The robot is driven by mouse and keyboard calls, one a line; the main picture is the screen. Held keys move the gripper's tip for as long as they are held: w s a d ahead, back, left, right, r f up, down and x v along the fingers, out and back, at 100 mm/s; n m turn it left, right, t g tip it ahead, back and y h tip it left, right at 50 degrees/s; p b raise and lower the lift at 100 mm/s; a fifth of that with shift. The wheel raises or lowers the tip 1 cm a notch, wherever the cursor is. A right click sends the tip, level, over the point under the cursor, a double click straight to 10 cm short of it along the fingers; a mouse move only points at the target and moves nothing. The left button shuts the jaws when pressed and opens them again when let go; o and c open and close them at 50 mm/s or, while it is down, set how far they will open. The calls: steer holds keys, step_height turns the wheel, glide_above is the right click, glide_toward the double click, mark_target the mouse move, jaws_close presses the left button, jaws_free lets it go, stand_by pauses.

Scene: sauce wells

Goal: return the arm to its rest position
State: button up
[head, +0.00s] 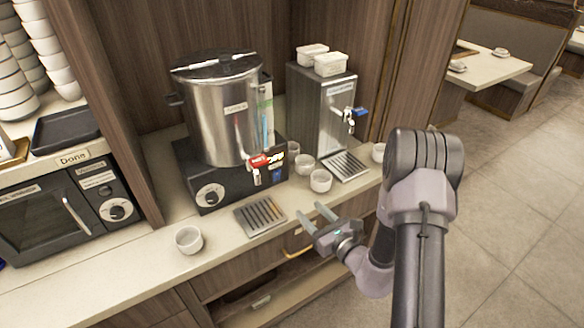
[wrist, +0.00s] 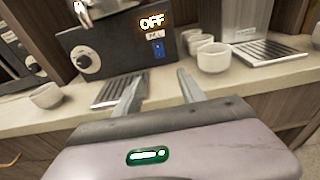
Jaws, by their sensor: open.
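My gripper (head: 312,218) is open and empty. In the head view it is in front of the counter's front edge, right of the drip tray under the large urn. In the wrist view its two fingers (wrist: 162,95) point toward the counter and stand apart with nothing between them. My arm comes in from the lower right of the head view and bends down to the gripper.
A steel urn (head: 222,115) and a tall dispenser (head: 320,115) stand on the counter (head: 150,262). White cups stand near them, one cup (head: 188,240) alone at the left. A drip tray (head: 260,216) lies below the urn. Open floor (head: 500,220) is at the right.

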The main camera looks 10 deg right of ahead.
steer(key=s+a+r+n+g+y, duration=0.25)
steer(key=a+r+n+y, duration=0.4)
steer(key=a+r, duration=0.35)
steer(key=s+a+r+n+g+y+b, duration=0.1)
steer(key=s+a+r+n+g+y, duration=0.1)
steer(key=s+a+r+n+g, duration=0.65)
steer(key=s+a+n+g+h, duration=0.25)
steer(key=s+n, duration=0.35)
steer(key=s, duration=0.4)
steer(key=s+d+r+n+t+h, duration=0.1)
steer(key=s+d+n+t+h, duration=0.1)
steer(key=d, duration=0.4)
steer(key=s+d+r+n+t+h+b, duration=0.1)
steer(key=s+d+n+h, duration=0.3)
steer(key=h, duration=0.3)
steer(key=shift+s+d+n+t, duration=0.15)
steer(key=shift+d+n+t, duration=0.3)
steer(key=shift+d, duration=0.45)
